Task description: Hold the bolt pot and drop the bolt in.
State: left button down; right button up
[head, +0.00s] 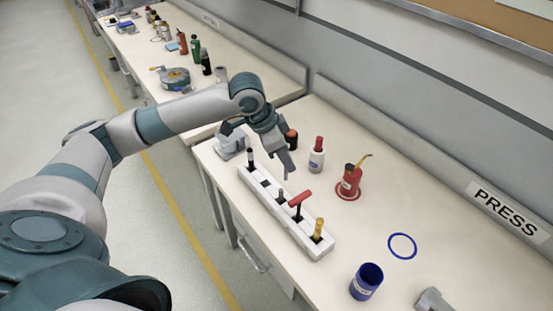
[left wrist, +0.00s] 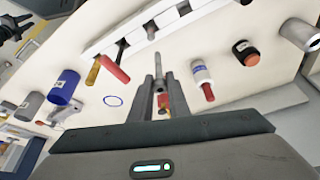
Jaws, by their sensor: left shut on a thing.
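The bolt pot, taken to be the blue cup (head: 367,282), stands upright on the bench at the front right of the head view; it also shows in the left wrist view (left wrist: 64,86). Beyond it is an empty blue ring (head: 402,246) on the bench. My left gripper (head: 289,172) is above the bench, beside the white rack (head: 312,245). In the left wrist view it is shut on a slim grey piece that looks like the bolt (left wrist: 159,69). A dark claw-like shape (left wrist: 14,26) in that view may be my right gripper; its jaws are unclear.
The rack holds a red-handled tool (head: 300,199), a yellow-handled tool (head: 318,229) and other pieces. A red can (head: 350,181) stands in a red ring. A white bottle (head: 316,158) is behind my left gripper. Bench between rack and blue ring is clear.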

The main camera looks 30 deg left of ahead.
pick_arm(q)
jog(key=s+d+r+n+t+y+b, duration=0.1)
jog(key=s+d+r+n+y+b, duration=0.1)
jog(key=d+r+n, duration=0.3)
jog(key=shift+s+d+n+y+b, duration=0.2)
jog(key=shift+d+n+y+b, duration=0.3)
jog(key=shift+d+n, duration=1.15)
jog(key=shift+a+n, duration=0.2)
jog(key=shift+n, duration=0.05)
